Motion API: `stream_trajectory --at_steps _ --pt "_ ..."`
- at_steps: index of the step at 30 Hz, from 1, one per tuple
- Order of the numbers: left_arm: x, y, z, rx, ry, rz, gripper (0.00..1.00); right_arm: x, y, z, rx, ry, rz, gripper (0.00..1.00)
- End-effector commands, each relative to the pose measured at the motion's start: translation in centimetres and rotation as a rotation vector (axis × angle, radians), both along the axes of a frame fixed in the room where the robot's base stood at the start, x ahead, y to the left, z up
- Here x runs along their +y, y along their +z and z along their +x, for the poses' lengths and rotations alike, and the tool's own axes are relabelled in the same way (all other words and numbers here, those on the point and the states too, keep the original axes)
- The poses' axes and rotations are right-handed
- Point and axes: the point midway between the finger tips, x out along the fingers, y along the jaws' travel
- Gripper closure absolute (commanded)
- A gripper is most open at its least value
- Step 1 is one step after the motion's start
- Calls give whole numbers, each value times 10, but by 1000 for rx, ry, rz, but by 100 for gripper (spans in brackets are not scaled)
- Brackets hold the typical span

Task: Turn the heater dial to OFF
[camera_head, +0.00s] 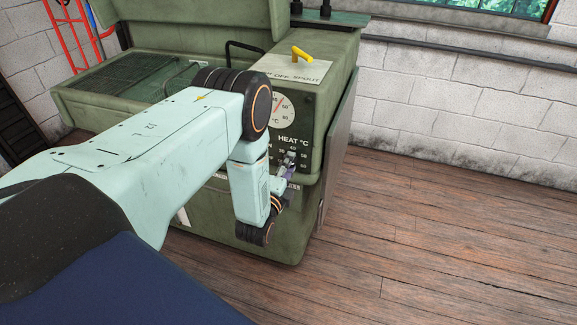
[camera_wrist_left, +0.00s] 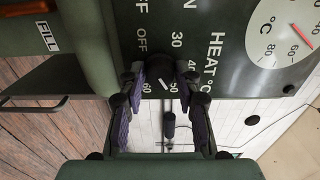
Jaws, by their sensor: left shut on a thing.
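The heater dial is a dark round knob (camera_wrist_left: 166,72) on the green machine's dark panel, with HEAT °C, OFF and several numbers printed around it. A short pale line shows on the knob near the 50 and 60 marks, but its exact setting is hard to read. My left gripper (camera_wrist_left: 164,84) is shut on the knob, one finger on each side. In the head view the gripper (camera_head: 288,168) meets the panel just below the HEAT °C label, and the fingers and my arm hide much of the dial. My right gripper is not in view.
A round °C gauge (camera_head: 277,110) sits above the dial. A yellow lever (camera_head: 301,53) stands on top of the machine by a spout label. A grey side panel (camera_head: 337,150) borders the machine's right. The wooden floor (camera_head: 440,240) to the right is clear.

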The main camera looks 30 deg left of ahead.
Motion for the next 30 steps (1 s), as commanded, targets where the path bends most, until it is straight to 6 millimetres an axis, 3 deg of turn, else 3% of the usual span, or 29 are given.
stream_trajectory --at_steps 19,30 --pt "0 1 0 -17 0 -63 98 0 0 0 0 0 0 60" --pt "0 1 1 -82 0 -331 98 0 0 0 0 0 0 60"
